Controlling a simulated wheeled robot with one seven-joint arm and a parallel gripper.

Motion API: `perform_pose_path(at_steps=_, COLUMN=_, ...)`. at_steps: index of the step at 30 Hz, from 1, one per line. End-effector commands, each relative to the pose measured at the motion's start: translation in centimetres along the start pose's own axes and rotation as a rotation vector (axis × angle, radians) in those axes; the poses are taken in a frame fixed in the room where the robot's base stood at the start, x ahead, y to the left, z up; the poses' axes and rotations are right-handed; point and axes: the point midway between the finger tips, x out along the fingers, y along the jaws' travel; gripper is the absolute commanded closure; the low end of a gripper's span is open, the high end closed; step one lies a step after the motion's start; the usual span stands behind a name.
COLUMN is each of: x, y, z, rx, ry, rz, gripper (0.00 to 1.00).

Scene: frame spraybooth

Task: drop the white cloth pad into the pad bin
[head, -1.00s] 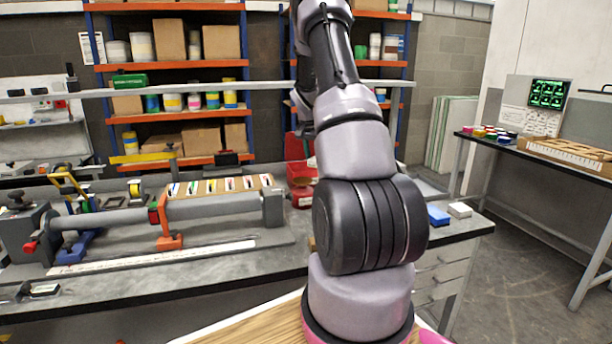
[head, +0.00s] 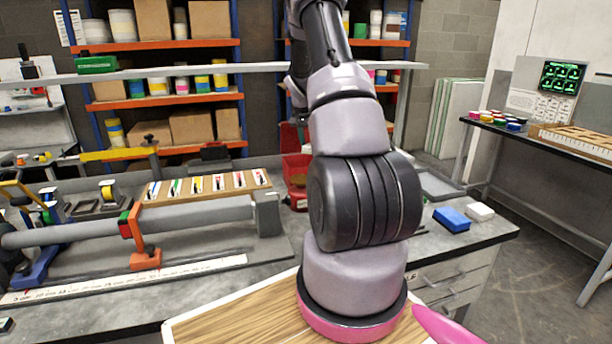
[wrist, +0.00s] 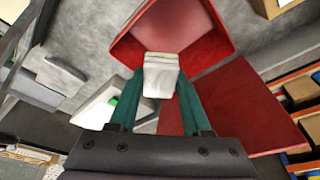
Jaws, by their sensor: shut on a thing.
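In the wrist view, the white cloth pad (wrist: 160,80) is clamped between the two teal fingers of my gripper (wrist: 158,88). A pale folded edge shows at its top. The open red bin (wrist: 190,22), which looks like the pad bin, is just beyond the fingertips; the pad overlaps its near edge in the picture. I cannot tell the height of the pad above it. In the head view, the red bin (head: 295,172) stands at the back of the bench, partly behind my arm. My gripper and the pad are hidden there.
A flat red panel (wrist: 245,110) lies beside the bin in the wrist view. On the bench are a grey pipe fixture (head: 200,215), a strip of coloured tags (head: 205,187), a blue block (head: 452,219) and a white block (head: 480,211). A rail (head: 190,73) crosses behind the bench.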

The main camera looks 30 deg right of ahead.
Motion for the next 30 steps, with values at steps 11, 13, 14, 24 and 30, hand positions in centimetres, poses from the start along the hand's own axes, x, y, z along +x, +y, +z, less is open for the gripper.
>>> perform_pose_path(at_steps=11, x=3.3, y=0.0, z=0.9, rx=0.000, ry=0.000, rz=0.001, gripper=1.00)
perform_pose_path(at_steps=13, x=3.5, y=0.0, z=1.0, rx=0.000, ry=0.000, rz=0.000, gripper=1.00)
perform_pose_path(at_steps=14, x=3.5, y=0.0, z=1.0, rx=0.000, ry=0.000, rz=0.000, gripper=1.00)
perform_pose_path(at_steps=24, x=3.5, y=0.0, z=1.0, rx=0.000, ry=0.000, rz=0.000, gripper=0.17)
perform_pose_path(at_steps=30, x=3.5, y=0.0, z=1.0, rx=0.000, ry=0.000, rz=0.000, gripper=0.17)
